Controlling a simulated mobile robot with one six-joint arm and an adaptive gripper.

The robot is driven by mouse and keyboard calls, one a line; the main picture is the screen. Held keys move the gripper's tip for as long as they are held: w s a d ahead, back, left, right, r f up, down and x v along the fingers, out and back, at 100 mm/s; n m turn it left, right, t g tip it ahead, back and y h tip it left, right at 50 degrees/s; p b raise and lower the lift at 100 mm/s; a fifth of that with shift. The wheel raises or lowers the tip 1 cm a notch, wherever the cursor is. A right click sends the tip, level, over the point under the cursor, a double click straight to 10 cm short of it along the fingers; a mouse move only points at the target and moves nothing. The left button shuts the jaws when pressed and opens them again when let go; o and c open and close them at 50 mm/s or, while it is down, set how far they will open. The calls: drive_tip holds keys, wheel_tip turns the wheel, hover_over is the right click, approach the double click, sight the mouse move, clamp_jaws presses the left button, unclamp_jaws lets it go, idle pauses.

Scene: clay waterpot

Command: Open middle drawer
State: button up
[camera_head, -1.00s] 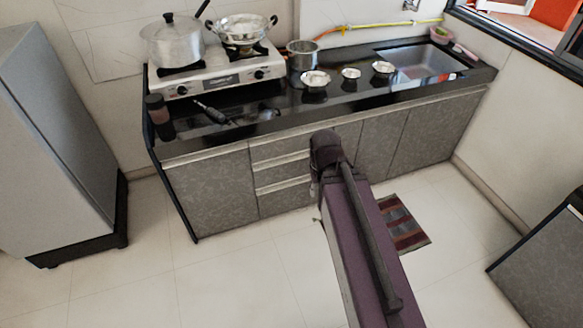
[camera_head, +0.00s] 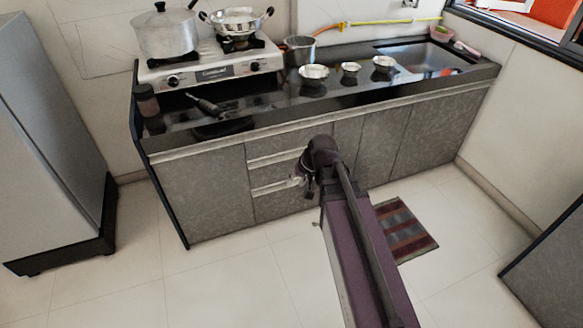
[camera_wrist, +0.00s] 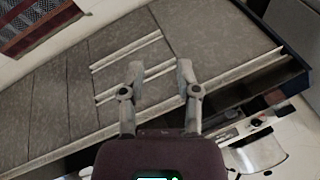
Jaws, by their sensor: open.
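The middle drawer (camera_head: 272,174) is the grey front between two light handle strips in the counter's drawer stack. It looks shut. Its light handle strip (camera_head: 268,160) runs along the top edge. In the wrist view the cabinet appears upside down, with the middle drawer's strip (camera_wrist: 112,94) partly behind my fingers. My gripper (camera_wrist: 160,67) is open, its two fingers spread in front of the drawer stack with nothing between them. In the head view my gripper (camera_head: 298,181) is beside the right part of the drawers, mostly hidden by my wrist. Contact with the handle cannot be told.
The black countertop (camera_head: 340,98) holds a stove (camera_head: 212,68), pots and several bowls. The top drawer (camera_head: 270,144) and bottom drawer (camera_head: 278,202) look shut. A striped mat (camera_head: 404,228) lies on the floor at right; a grey fridge (camera_head: 45,130) stands left. The floor (camera_head: 220,280) before the drawers is clear.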

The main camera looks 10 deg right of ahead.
drive_tip(key=w+a+f+m+t+y+b, duration=0.2)
drive_tip(key=w+f+t+y+b, duration=0.15)
drive_tip(key=w+f+b, duration=0.8)
drive_tip(key=w+d+f+m+t+h+b, duration=0.1)
drive_tip(key=w+d+f+m+t+b, duration=0.2)
drive_tip(key=w+f+b, duration=0.3)
drive_tip(key=w+d+f+m+t+h+b, duration=0.1)
drive_tip(key=w+d+f+m+t+b, duration=0.2)
drive_tip(key=b, duration=1.4)
drive_tip(key=w+d+f+m+t+h+b, duration=0.1)
drive_tip(key=w+d+f+m+t+b, duration=0.3)
drive_tip(key=w+f+b, duration=0.5)
drive_tip(key=f+m+t+b, duration=0.1)
drive_tip(key=m+b, duration=0.1)
drive_tip(key=b, duration=0.1)
drive_tip(key=shift+w+f+m, duration=0.35)
drive_tip(key=shift+f+m, duration=0.05)
drive_tip(key=shift+w, duration=0.15)
drive_tip(key=x, duration=1.3)
drive_tip(key=shift+w, duration=0.25)
clamp_jaws()
